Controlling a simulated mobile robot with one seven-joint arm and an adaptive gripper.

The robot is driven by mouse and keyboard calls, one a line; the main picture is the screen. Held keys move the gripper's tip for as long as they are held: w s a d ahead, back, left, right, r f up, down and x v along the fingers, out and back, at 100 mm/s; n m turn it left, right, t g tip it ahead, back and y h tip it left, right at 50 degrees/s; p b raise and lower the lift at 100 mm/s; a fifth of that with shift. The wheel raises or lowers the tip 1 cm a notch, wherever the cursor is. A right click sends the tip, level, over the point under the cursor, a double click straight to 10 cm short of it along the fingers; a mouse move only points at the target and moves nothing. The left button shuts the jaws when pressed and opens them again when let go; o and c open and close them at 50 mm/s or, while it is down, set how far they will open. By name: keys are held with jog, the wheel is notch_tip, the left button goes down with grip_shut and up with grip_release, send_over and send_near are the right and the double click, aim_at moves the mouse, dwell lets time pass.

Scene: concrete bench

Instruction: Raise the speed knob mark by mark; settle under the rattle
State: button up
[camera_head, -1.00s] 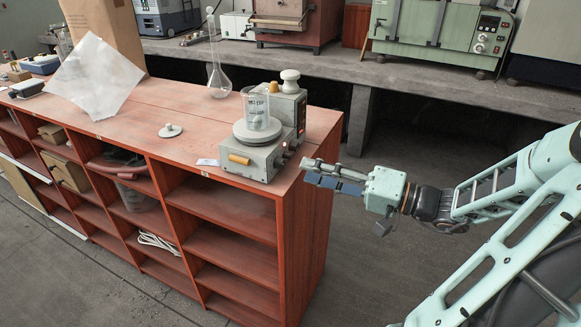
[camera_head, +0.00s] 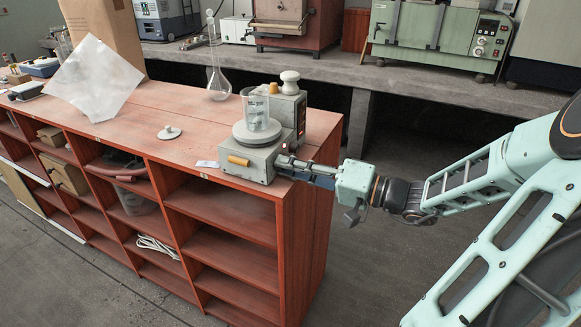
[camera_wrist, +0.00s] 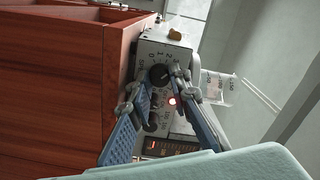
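The grey stirrer (camera_head: 262,158) stands at the right end of the red bench, with a glass beaker (camera_head: 256,112) on its round plate. In the wrist view its front panel (camera_wrist: 178,48) shows a dark upper knob (camera_wrist: 159,75) with number marks around it. A second dark knob (camera_wrist: 151,124) is partly hidden by a finger. A lit red lamp (camera_wrist: 172,101) sits between them. I take the upper one as the speed knob; its lettering is hard to read. My gripper (camera_head: 283,166) is open at the panel, fingertips (camera_wrist: 156,82) on either side of the upper knob, contact unclear.
A small white lidded object (camera_head: 169,132) and a paper tag (camera_head: 206,164) lie on the bench (camera_head: 190,110) left of the stirrer. A tall flask (camera_head: 219,85) stands behind. The floor right of the bench is clear. A display (camera_wrist: 168,147) shows low on the panel.

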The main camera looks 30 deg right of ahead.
grip_shut()
jog(key=shift+r+p, duration=0.1)
jog(key=shift+p, duration=0.3)
jog(key=shift+r+m+p, duration=0.2)
jog(key=shift+m+p, duration=0.9)
jog(key=shift+p, duration=0.1)
jog(key=m+p, duration=0.4)
jog(key=shift+p, duration=0.35)
jog(key=m+p, duration=0.4)
jog(key=m, duration=0.1)
jog(key=shift+f+m, duration=0.15)
jog(key=shift+m, duration=0.25)
jog(key=shift+f+m+p, duration=0.15)
jog(key=shift+m+p, duration=1.05)
jog(key=shift+m, duration=0.1)
jog(key=shift+f, duration=0.1)
jog(key=o, duration=0.8)
grip_release()
